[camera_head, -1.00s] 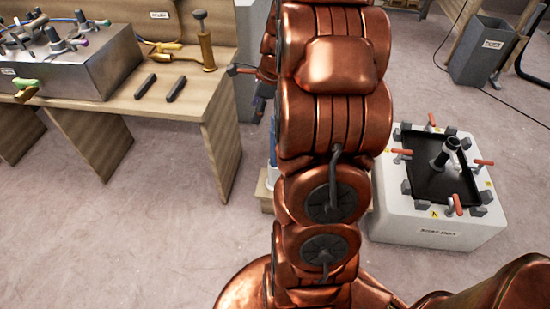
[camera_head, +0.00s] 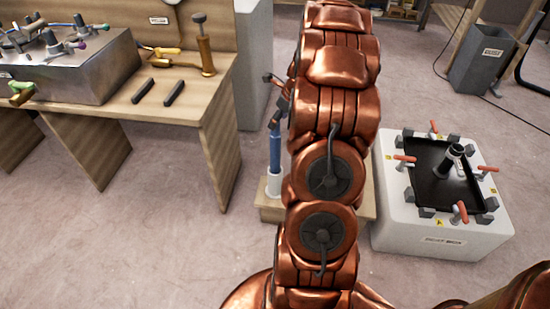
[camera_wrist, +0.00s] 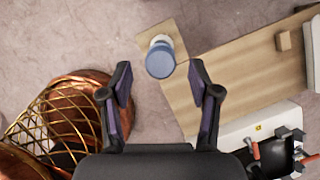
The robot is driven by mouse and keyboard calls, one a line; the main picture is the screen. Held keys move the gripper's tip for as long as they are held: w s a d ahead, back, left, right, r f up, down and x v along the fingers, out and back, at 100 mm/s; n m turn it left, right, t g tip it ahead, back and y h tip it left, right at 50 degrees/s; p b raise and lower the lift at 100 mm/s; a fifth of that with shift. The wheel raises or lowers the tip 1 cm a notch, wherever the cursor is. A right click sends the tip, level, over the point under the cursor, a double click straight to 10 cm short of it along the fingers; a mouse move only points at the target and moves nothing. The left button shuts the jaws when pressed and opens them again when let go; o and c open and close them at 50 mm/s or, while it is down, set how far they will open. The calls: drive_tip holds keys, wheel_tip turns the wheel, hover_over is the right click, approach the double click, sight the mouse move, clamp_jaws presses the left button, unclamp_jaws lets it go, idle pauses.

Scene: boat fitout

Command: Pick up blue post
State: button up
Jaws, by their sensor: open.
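The blue post (camera_head: 274,150) stands upright in a white collar on a low wooden stand (camera_head: 268,212), just left of my copper arm in the head view. In the wrist view the blue post (camera_wrist: 160,60) shows end-on as a blue round top, with white beside it. My gripper (camera_wrist: 161,82) is open and empty, its two dark fingers spread apart. The post's top shows between and slightly beyond the fingertips, and nothing is held. In the head view my gripper (camera_head: 277,92) is partly hidden behind my arm, near the post's upper end. How far apart they are is unclear.
A white box (camera_head: 390,215) with a black top tray and red-handled clamps stands right of the stand. A workbench (camera_head: 215,105) with a metal box and tools is at left. A grey bin (camera_head: 475,72) is behind right. Floor between is clear.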

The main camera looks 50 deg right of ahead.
sight(276, 136)
drive_tip(key=shift+x, duration=1.5)
drive_tip(key=shift+w+r, duration=0.1)
clamp_jaws()
